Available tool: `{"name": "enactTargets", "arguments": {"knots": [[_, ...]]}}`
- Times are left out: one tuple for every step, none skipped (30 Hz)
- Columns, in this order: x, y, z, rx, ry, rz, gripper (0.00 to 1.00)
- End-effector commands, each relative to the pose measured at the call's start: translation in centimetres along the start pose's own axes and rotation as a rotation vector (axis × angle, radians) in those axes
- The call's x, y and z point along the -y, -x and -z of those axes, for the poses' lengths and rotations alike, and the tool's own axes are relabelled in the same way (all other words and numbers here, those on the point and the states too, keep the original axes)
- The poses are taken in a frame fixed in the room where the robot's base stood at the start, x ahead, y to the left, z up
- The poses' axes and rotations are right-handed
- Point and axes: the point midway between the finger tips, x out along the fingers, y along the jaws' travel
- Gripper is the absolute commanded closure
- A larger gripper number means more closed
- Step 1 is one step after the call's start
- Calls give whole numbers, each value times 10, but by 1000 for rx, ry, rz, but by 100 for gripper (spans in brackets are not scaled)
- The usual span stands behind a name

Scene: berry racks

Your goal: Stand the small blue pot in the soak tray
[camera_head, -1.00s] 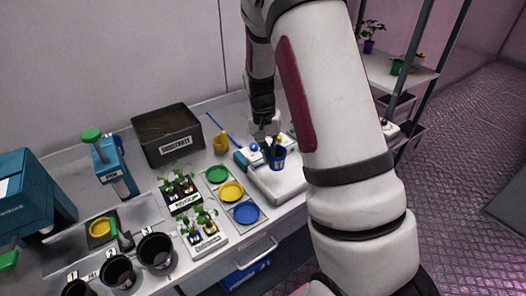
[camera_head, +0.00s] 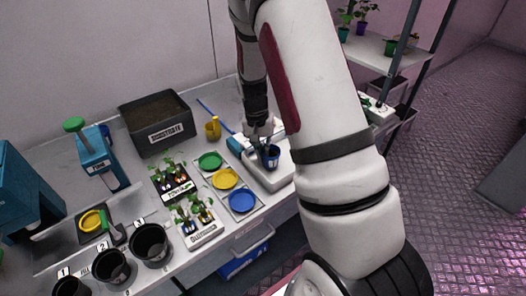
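The small blue pot (camera_head: 271,160) is at the fingertips of my gripper (camera_head: 266,145), which points down and appears shut on its upper part. The fingers are small and dark here, so the exact grip is hard to see. The pot is over the white tray (camera_head: 272,184), which I take for the soak tray, at the right part of the bench. I cannot tell whether the pot's base touches the tray. My arm covers the tray's right side.
Green (camera_head: 210,161), yellow (camera_head: 225,178) and blue (camera_head: 242,201) saucers lie left of the tray. A rack (camera_head: 380,55) stands at the back right.

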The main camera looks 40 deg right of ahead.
Motion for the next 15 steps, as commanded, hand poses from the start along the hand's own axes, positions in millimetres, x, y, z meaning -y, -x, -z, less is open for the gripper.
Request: {"name": "enactTargets", "arguments": {"knots": [[0,0,0,0,0,0,100],[0,0,0,0,0,0,100],[0,0,0,0,0,0,100],[0,0,0,0,0,0,100],[0,0,0,0,0,0,100],[0,-1,0,0,0,0,100],[0,-1,0,0,0,0,100],[0,-1,0,0,0,0,100],[0,-2,0,1,0,0,100],[0,-3,0,1,0,0,100],[0,-3,0,1,0,0,100],[0,-4,0,1,0,0,100],[0,-4,0,1,0,0,100],[1,-5,0,1,0,0,100],[1,-6,0,1,0,0,100]]}}
